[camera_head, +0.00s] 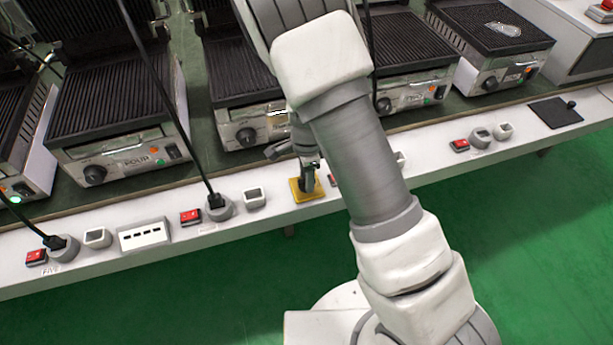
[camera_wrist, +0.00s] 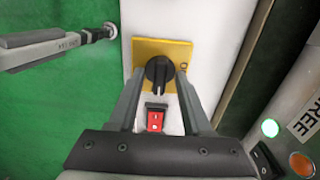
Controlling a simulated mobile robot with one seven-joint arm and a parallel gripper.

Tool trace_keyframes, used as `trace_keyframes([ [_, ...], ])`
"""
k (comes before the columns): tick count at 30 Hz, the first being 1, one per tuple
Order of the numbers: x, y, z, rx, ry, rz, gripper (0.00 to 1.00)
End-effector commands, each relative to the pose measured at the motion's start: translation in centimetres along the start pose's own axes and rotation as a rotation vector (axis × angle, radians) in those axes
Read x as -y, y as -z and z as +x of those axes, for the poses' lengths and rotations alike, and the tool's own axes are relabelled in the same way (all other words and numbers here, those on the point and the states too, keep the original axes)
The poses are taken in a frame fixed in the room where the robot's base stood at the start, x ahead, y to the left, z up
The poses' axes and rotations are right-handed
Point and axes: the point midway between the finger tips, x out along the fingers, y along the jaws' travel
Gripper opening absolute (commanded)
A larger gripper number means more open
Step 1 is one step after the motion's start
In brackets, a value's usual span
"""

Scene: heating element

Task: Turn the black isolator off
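The black isolator is a round black knob (camera_wrist: 158,71) on a yellow square plate (camera_wrist: 176,46), in the middle of the wrist view. A pale pointer mark on the knob faces the bottom of that picture. A mark shows on the plate's right side. My gripper (camera_wrist: 159,80) is open, with one finger on each side of the knob. I cannot tell whether the fingers touch it. In the head view the yellow plate (camera_head: 298,194) sits on the white ledge, and my gripper (camera_head: 307,178) is over it, hiding most of the knob.
A red switch (camera_wrist: 155,121) lies just below the plate, between my fingers in the wrist view. Grey sockets (camera_head: 254,197) and red switches (camera_head: 190,216) line the white ledge. Contact grills (camera_head: 112,110) stand behind it, some with black cables. The green floor in front is clear.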

Motion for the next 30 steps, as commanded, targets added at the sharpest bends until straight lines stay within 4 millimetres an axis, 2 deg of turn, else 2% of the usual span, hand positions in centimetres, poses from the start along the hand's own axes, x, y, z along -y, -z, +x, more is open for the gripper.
trace_keyframes([
  [1, 0.0, -0.01, -0.02, 0.0, 0.0, 0.0, 0.39],
  [6, 0.0, -0.01, -0.02, 0.0, 0.0, 0.0, 0.09],
  [8, 0.0, -0.01, -0.02, 0.0, 0.0, 0.0, 0.0],
  [20, 0.0, 0.0, -0.05, 0.0, 0.0, -0.014, 0.0],
  [30, 0.0, -0.02, -0.12, 0.002, 0.0, -0.185, 0.0],
])
